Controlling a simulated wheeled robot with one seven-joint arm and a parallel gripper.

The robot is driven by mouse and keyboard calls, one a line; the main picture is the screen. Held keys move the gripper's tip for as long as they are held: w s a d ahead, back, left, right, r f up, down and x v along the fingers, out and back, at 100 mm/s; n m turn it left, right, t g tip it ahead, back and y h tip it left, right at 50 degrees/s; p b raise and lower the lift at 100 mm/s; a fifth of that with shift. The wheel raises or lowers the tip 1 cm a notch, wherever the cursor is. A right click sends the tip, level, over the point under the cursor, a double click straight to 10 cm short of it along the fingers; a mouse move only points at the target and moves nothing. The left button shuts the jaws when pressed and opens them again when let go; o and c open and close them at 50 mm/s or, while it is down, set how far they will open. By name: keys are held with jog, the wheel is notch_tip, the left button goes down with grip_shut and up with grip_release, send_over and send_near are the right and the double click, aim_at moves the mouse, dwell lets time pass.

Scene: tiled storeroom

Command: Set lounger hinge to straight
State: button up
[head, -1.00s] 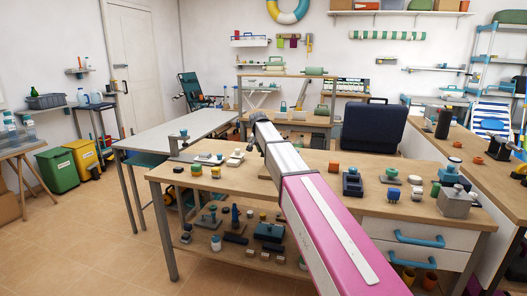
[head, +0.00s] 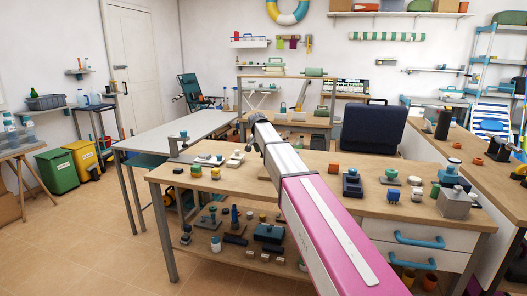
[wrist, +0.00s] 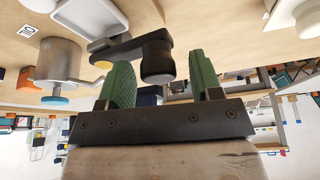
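A teal folding chair (head: 191,88) with a dark frame and a raised back stands against the back wall in the head view. A blue and white lounger-like frame (head: 491,118) is at the right edge. I cannot tell which one is the lounger, and the hinge of neither is clear. In the wrist view, my gripper (wrist: 162,85) is open with two green fingers apart. A dark knob (wrist: 157,60) on a black crank arm shows just beyond the gap, and contact cannot be judged.
A wooden workbench (head: 158,178) with many small fixtures spans the front, with my arm over it. A grey table (head: 207,123) stands behind left. A dark blue case (head: 373,126) sits at the back. Green (head: 58,171) and yellow (head: 83,157) bins stand left. Floor at left is clear.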

jog(key=shift+r, duration=0.1)
jog(key=v, duration=1)
jog(key=shift+s+r, duration=0.25)
jog(key=shift+a, duration=0.15)
